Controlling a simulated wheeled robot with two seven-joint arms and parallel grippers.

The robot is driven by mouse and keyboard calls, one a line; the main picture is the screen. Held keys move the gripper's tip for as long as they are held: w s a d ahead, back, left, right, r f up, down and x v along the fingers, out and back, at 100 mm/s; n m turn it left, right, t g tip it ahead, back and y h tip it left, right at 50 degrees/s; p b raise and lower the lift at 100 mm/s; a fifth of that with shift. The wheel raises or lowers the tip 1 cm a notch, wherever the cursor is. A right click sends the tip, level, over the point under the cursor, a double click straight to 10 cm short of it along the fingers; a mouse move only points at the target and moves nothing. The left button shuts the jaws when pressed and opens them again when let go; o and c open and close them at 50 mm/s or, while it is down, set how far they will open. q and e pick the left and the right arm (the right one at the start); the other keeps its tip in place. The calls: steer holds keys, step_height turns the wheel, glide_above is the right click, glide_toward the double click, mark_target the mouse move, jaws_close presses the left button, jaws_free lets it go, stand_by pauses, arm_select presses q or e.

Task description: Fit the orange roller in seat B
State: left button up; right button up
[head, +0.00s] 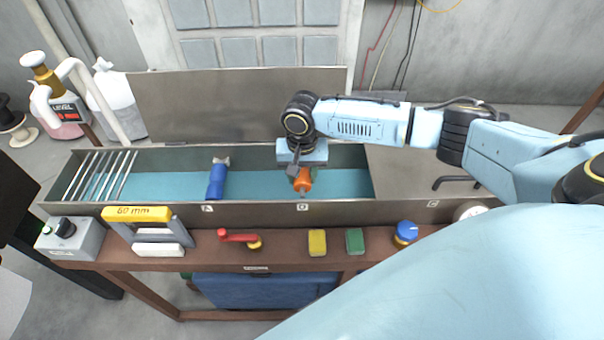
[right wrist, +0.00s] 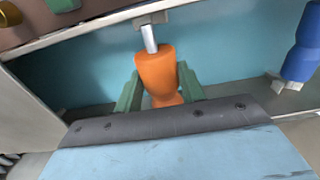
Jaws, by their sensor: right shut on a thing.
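The orange roller (head: 303,180) is in the metal trough, over its blue floor. My right gripper (head: 298,165) is above it from the back. In the right wrist view, the green fingers of my right gripper (right wrist: 160,90) are shut on the waisted orange roller (right wrist: 156,68). Its grey shaft end points at a small grey bracket (right wrist: 150,18) on the trough's front wall. I cannot tell whether the shaft rests in the bracket. The tag (head: 302,206) in front of it is too small to read surely, B or D. My left gripper is not in view.
A blue roller (head: 216,180) lies across the trough (head: 340,212) by tag A; it also shows in the right wrist view (right wrist: 303,52). Metal bars (head: 100,175) fill the trough's left end. A raised lid (head: 235,105) stands behind. A red-handled valve (head: 240,237) and sponges (head: 317,243) sit on the front ledge.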

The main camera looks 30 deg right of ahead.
steer(key=shift+f+b, duration=0.55)
steer(key=shift+f, duration=1.65)
steer(key=shift+f, duration=0.25)
steer(key=o, duration=1.2)
steer(key=shift+o, duration=0.2)
step_height(320, 180, up, 13)
steer(key=shift+r, duration=0.2)
